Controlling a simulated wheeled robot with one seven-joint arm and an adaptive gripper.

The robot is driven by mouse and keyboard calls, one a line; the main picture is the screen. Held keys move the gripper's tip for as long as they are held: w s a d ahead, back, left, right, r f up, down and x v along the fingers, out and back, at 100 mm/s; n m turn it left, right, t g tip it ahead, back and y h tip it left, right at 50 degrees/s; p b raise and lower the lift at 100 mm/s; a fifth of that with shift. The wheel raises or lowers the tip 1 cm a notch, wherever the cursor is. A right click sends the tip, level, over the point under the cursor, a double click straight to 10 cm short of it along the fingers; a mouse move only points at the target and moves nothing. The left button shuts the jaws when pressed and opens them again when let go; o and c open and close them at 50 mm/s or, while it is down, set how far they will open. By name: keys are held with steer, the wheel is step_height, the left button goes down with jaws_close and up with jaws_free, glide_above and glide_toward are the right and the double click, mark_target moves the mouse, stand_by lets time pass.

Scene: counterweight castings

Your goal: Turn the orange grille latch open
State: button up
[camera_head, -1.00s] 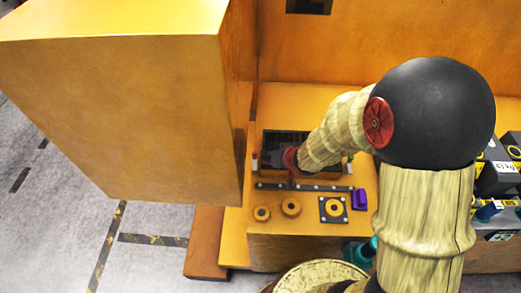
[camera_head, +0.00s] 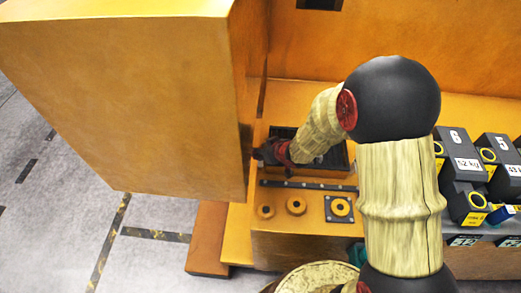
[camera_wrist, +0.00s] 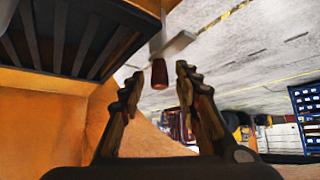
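In the wrist view, a reddish-brown knob (camera_wrist: 159,74) hangs at the end of a short grey shaft, beside a pale grey bar (camera_wrist: 178,46). It may be the orange latch; its colour is dark here. My gripper (camera_wrist: 159,78) is open, one finger on each side of the knob in the picture; contact cannot be told. The dark slatted grille (camera_wrist: 60,35) fills the upper left. In the head view, my gripper (camera_head: 266,152) is at the left end of the grille (camera_head: 336,156). My arm covers part of the grille, and the latch cannot be made out there.
A large orange cabinet block (camera_head: 130,95) stands close left of my gripper. A dark strip (camera_head: 310,185) and round orange fittings (camera_head: 296,205) lie in front of the grille. Numbered weights (camera_head: 463,164) stand at the right. Open floor (camera_wrist: 250,55) shows in the wrist view.

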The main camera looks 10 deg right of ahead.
steer(key=shift+c, duration=1.4)
jaws_close()
